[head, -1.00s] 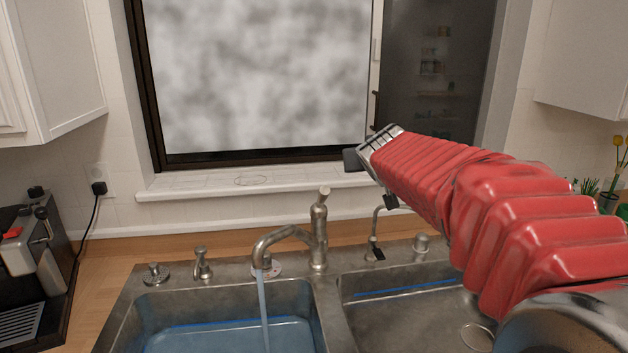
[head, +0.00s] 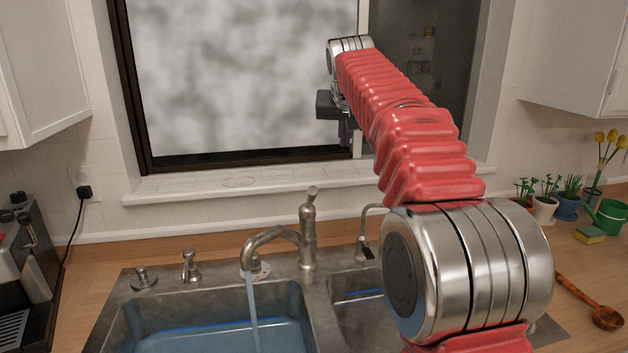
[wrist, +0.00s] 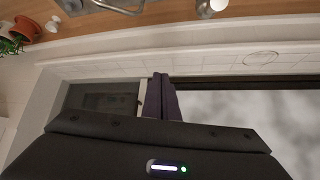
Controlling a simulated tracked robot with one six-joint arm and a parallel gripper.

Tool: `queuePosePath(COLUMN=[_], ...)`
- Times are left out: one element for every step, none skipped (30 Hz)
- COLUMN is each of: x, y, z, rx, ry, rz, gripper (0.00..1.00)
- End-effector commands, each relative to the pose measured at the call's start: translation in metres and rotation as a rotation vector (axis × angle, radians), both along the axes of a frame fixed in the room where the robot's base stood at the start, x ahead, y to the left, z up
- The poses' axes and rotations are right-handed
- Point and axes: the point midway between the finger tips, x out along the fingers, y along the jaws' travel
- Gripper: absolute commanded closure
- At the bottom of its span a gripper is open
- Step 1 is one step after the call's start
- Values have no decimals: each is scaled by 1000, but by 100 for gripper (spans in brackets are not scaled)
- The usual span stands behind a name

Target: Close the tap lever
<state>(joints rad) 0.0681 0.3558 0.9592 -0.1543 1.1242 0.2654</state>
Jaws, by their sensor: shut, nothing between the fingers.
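The metal tap (head: 308,240) stands behind the sink in the head view, with its lever (head: 311,196) sticking up at the top. Water (head: 252,310) runs from its spout into the left basin. Part of what looks like the tap's top (wrist: 208,7) shows at the upper edge of the wrist view. My gripper (head: 346,136) hangs in front of the window, above and a little right of the lever, apart from it. Its dark fingers (wrist: 160,92) are together and empty in the wrist view.
The sink (head: 110,318) has water in its left basin. A small thin tap (head: 362,230) stands right of the main one. A window sill (head: 215,190) runs behind. A coffee machine (head: 22,262) is at left; potted plants (head: 545,208), a watering can (head: 608,220) and a wooden spoon (head: 600,314) at right.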

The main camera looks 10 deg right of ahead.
Motion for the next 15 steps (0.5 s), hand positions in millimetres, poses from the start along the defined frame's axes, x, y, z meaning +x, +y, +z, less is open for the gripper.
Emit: queuePosePath(x=[1,1,0,-1,-2,-3,-4,-6,-8,-9,-11,-13,-15,-16,-18], y=[6,9,14,18,22,27,31,35,40,44,48,52,55,58,61], z=[1,1,3,3,3,4,4,5,6,7,8,8,8,9,9], rx=[17,27,41,50,61,74,83,93,105,113,121,131,137,143,149], ry=[19,33,50,64,78,95,109,122,139,151,162,178,188,196,206], rz=[10,17,28,35,45,57,68,79,93,105,116,132,141,151,161], gripper=[100,100,100,100,100,100,100,100,100,100,100,100,100,100,100])
